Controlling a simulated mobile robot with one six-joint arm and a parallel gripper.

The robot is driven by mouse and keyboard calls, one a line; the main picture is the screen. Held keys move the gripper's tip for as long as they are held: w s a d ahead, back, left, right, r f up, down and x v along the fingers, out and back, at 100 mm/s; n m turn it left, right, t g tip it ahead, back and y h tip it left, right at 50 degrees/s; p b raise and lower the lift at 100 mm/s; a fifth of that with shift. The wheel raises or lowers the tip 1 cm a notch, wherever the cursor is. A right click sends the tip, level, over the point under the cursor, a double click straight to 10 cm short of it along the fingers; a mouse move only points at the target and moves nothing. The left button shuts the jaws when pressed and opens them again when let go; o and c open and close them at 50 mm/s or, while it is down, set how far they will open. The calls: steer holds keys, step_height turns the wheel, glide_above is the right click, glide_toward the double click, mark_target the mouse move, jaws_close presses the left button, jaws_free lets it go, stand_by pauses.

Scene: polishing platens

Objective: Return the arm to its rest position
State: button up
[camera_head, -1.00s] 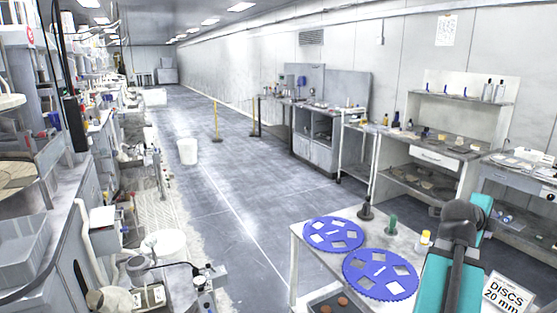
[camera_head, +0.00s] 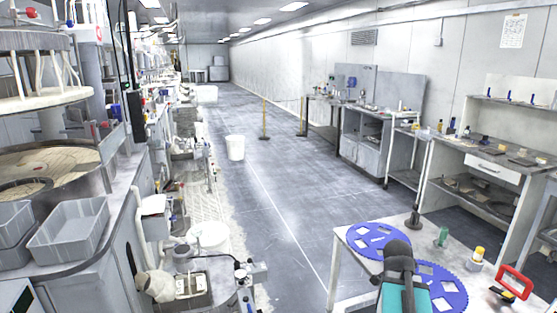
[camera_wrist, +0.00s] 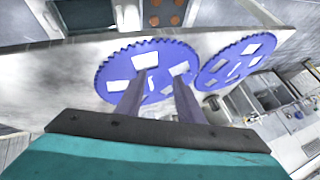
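My teal arm with a dark joint (camera_head: 399,262) stands over the white table (camera_head: 350,264) at the lower right of the head view. My gripper (camera_wrist: 159,86) shows in the wrist view with two dark fingers spread apart and nothing between them. The fingers overlap a blue toothed disc with square holes (camera_wrist: 165,54) in that view; their height above it cannot be told. A second blue disc (camera_wrist: 236,62) lies to its right. In the head view my arm partly covers the nearer disc (camera_head: 446,287); the gripper itself cannot be made out there.
Grey bins (camera_head: 68,232) and a round machine (camera_head: 50,168) line the left. The aisle with a white bucket (camera_head: 235,148) is open.

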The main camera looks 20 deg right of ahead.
steer(key=s+a+f+n+g+y, duration=0.15)
steer(key=a+f+n, duration=0.55)
steer(key=a, duration=0.7)
steer(key=a+f+n+g+y, duration=0.1)
steer(key=a+f+n+y, duration=0.3)
steer(key=a+f, duration=0.7)
steer(key=s+a+f+n+g+y, duration=0.15)
steer(key=a+f+n, duration=0.6)
steer(key=a, duration=0.85)
steer(key=s+f+g+b, duration=0.5)
steer(key=s+f+b, duration=0.6)
steer(key=s+f, duration=1.3)
steer(key=shift+s+f+h, duration=0.25)
steer(key=shift+f+h, duration=0.15)
steer(key=shift+f, duration=1.8)
